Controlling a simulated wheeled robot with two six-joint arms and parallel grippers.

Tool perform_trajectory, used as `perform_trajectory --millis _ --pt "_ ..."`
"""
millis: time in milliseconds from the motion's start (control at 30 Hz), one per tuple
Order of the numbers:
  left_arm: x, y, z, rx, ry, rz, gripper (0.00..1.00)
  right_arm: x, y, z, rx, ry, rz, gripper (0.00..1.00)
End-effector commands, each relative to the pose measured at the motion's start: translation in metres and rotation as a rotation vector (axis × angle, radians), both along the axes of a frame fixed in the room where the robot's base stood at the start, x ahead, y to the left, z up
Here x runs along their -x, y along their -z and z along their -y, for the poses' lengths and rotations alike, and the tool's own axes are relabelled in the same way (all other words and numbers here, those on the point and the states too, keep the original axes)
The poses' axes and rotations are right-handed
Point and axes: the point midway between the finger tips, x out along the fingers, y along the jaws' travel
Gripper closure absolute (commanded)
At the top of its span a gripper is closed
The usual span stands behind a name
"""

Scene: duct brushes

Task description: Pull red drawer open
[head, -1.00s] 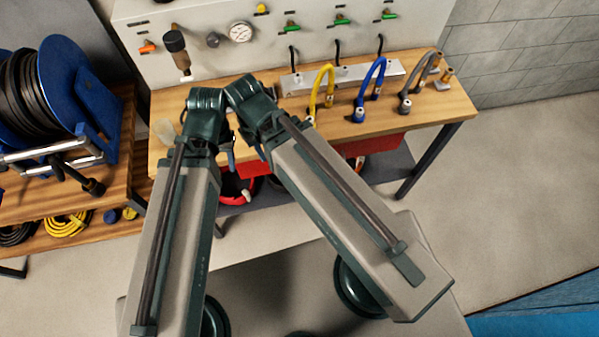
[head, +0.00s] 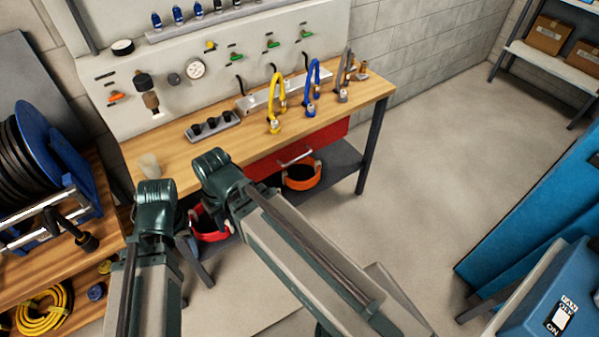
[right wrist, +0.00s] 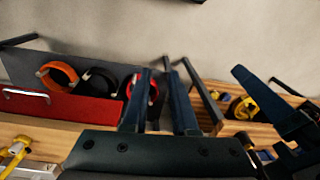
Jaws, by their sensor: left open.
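The red drawer (head: 310,143) sits under the right part of the wooden workbench top and looks shut. Its pale bar handle (head: 296,157) is on the front. In the right wrist view the drawer (right wrist: 85,108) and handle (right wrist: 25,93) are at the left. My right gripper (right wrist: 159,88) is open, its two dark fingers apart with nothing held, to the side of the drawer and away from the handle. My left gripper (right wrist: 256,80) is open at the right of that view, farther from the drawer. In the head view my arms hide most of both grippers.
The workbench (head: 180,160) carries yellow (head: 274,100), blue and grey hoses. An orange hose ring (head: 302,176) and a red one (head: 207,232) lie on the lower shelf. A hose reel (head: 45,165) stands left. Floor to the right of the bench is clear; a blue cabinet (head: 530,210) stands beyond.

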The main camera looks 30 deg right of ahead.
Motion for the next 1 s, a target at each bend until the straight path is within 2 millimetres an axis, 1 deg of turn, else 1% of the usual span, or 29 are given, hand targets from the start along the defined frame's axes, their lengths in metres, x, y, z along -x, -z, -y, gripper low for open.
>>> perform_trajectory --millis 33,100,167,200,267,300,367,400,467,500,567,600,667,700,767,800,900,1000 --pt "0.000 0.038 0.000 0.000 0.000 0.000 0.34 -0.011 0.037 0.009 -0.061 0.065 0.020 0.73" --pt "0.000 0.066 0.000 0.000 0.000 0.000 0.34 -0.027 0.060 0.019 -0.160 0.158 0.055 0.73" --pt "-0.001 0.088 0.000 0.000 0.000 0.000 0.34 -0.041 0.077 0.029 -0.243 0.240 0.091 0.73" --pt "0.000 0.102 0.000 0.000 0.000 0.000 0.34 -0.051 0.087 0.037 -0.297 0.295 0.117 0.73" --pt "0.000 0.124 0.000 0.000 0.000 0.000 0.34 -0.065 0.101 0.051 -0.377 0.381 0.159 0.73" --pt "0.000 0.138 0.000 0.000 0.000 0.000 0.34 -0.075 0.109 0.062 -0.428 0.439 0.189 0.73" --pt "0.000 0.160 0.000 0.000 0.000 0.000 0.34 -0.089 0.121 0.080 -0.506 0.527 0.237 0.73" --pt "0.000 0.175 0.000 -0.001 0.000 0.000 0.34 -0.097 0.128 0.094 -0.555 0.587 0.271 0.73" --pt "-0.001 0.196 0.000 -0.001 0.000 0.000 0.34 -0.110 0.137 0.117 -0.631 0.678 0.326 0.73" --pt "0.000 0.211 0.000 -0.001 0.000 0.000 0.34 -0.117 0.143 0.134 -0.679 0.739 0.364 0.73" --pt "-0.001 0.233 0.000 -0.001 0.000 0.000 0.34 -0.126 0.151 0.161 -0.750 0.830 0.423 0.73" --pt "-0.001 0.247 0.000 -0.001 0.000 0.000 0.34 -0.131 0.155 0.181 -0.796 0.891 0.464 0.73" --pt "-0.001 0.267 0.000 -0.001 0.000 0.000 0.34 -0.136 0.161 0.211 -0.863 0.981 0.525 0.73" --pt "-0.001 0.279 0.000 -0.001 0.000 0.000 0.34 -0.137 0.165 0.231 -0.905 1.037 0.567 0.73" --pt "-0.001 0.297 0.000 -0.001 0.000 0.000 0.34 -0.138 0.169 0.261 -0.963 1.115 0.626 0.73" --pt "-0.001 0.307 0.000 -0.001 0.000 0.000 0.34 -0.137 0.171 0.279 -0.997 1.163 0.664 0.73" --pt "-0.001 0.327 0.000 -0.001 0.000 0.000 0.34 -0.132 0.174 0.320 -1.071 1.265 0.746 0.73" --pt "-0.001 0.340 0.000 -0.001 0.000 0.000 0.34 -0.126 0.175 0.350 -1.124 1.336 0.807 0.73"
